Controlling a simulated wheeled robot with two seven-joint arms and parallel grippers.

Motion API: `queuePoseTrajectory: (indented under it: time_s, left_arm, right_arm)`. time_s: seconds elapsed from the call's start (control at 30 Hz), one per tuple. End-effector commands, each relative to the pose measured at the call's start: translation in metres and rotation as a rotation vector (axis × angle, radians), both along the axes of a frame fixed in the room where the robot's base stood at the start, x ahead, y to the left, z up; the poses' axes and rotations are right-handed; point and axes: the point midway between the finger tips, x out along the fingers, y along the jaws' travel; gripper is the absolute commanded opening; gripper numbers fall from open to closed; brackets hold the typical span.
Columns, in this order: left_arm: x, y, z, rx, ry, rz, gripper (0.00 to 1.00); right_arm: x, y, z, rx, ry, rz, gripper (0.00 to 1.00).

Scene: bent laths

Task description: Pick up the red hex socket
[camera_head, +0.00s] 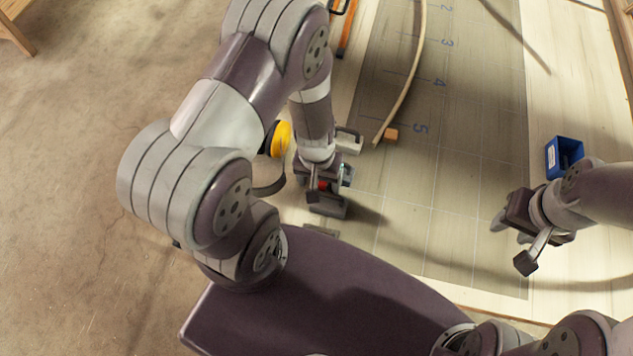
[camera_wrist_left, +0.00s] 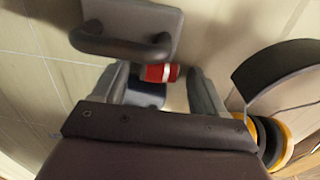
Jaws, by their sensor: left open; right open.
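The red hex socket (camera_wrist_left: 158,73), a small red cylinder with a pale band, shows in the left wrist view between the two finger lines of my open left gripper (camera_wrist_left: 158,88). A bluish-grey piece lies just below it in that view. In the head view, only a bit of red (camera_head: 323,185) shows among the fingers of my left gripper (camera_head: 326,192), low over the table. Whether the fingers touch the socket cannot be told. My right gripper (camera_head: 514,238) is open and empty at the right, well away from the socket.
A grey block with a handle (camera_wrist_left: 130,30) is close to the socket. A yellow-and-black round tool (camera_head: 280,138) is left of my left gripper. A bent lath (camera_head: 412,80), a small wooden block (camera_head: 391,135) and a blue bin (camera_head: 565,153) lie farther off. The middle of the table is clear.

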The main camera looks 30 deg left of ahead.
Motion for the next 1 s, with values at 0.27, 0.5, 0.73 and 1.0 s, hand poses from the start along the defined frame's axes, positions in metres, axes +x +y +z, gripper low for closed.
queuePoseTrajectory:
  time_s: [0.27,0.5,0.73,1.0]
  left_arm:
    - [0.000,0.000,0.001,0.000,0.001,0.000,0.33]
    - [0.000,0.000,0.001,0.000,0.001,0.000,0.12]
    - [0.000,0.000,0.011,-0.001,0.000,0.000,0.12]
    - [0.001,-0.017,0.053,-0.001,-0.001,-0.009,0.11]
  right_arm:
    - [0.000,0.000,0.000,0.000,0.000,0.000,0.43]
    - [0.000,0.000,0.000,0.000,0.000,0.000,0.43]
    - [0.000,0.000,0.003,0.000,0.000,0.000,0.43]
    - [0.000,0.000,0.010,0.000,0.000,0.000,0.43]
